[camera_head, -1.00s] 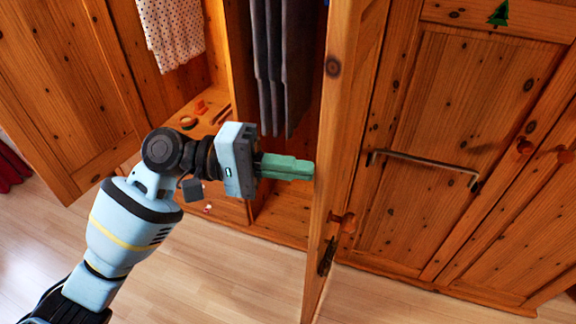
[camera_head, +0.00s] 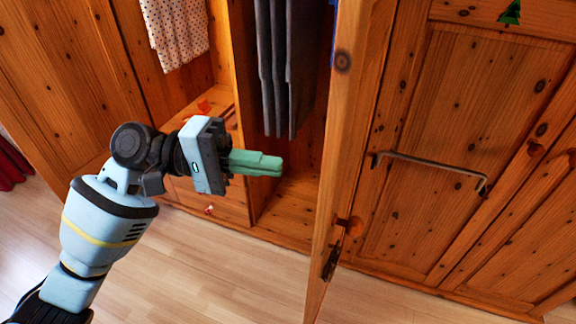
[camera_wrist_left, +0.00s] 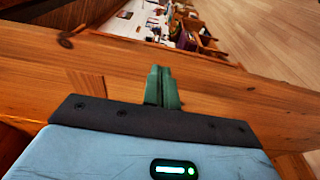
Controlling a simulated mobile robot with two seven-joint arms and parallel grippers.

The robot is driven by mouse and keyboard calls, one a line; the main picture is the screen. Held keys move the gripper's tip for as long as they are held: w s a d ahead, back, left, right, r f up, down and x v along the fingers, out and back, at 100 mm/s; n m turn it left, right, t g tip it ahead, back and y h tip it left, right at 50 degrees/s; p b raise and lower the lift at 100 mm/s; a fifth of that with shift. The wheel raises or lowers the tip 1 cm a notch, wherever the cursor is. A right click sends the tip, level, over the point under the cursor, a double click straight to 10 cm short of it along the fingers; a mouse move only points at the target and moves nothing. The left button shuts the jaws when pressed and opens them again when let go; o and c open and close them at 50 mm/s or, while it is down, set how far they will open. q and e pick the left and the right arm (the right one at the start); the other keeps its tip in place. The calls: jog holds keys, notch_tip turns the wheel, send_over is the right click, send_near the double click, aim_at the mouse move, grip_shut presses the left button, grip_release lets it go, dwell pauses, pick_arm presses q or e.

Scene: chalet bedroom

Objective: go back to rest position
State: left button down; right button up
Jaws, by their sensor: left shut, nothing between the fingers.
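My left gripper (camera_head: 281,165) has green fingers that are shut with nothing between them. It hangs in front of the open wooden wardrobe (camera_head: 287,218), to the left of the open wardrobe door (camera_head: 333,200), with a gap between the fingertips and the door in the head view. In the left wrist view the shut fingers (camera_wrist_left: 162,85) show against a wooden board. My right gripper is in neither view.
Dark grey clothes (camera_head: 284,70) and a dotted cloth (camera_head: 175,30) hang in the wardrobe. Another door (camera_head: 60,90) stands at the left. A closed panel with a metal bar handle (camera_head: 430,165) is at the right. The wooden floor (camera_head: 200,270) in front is clear.

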pick_arm(q)
jog(key=a, duration=0.2)
jog(key=shift+w+a, duration=0.25)
jog(key=shift+a, duration=0.1)
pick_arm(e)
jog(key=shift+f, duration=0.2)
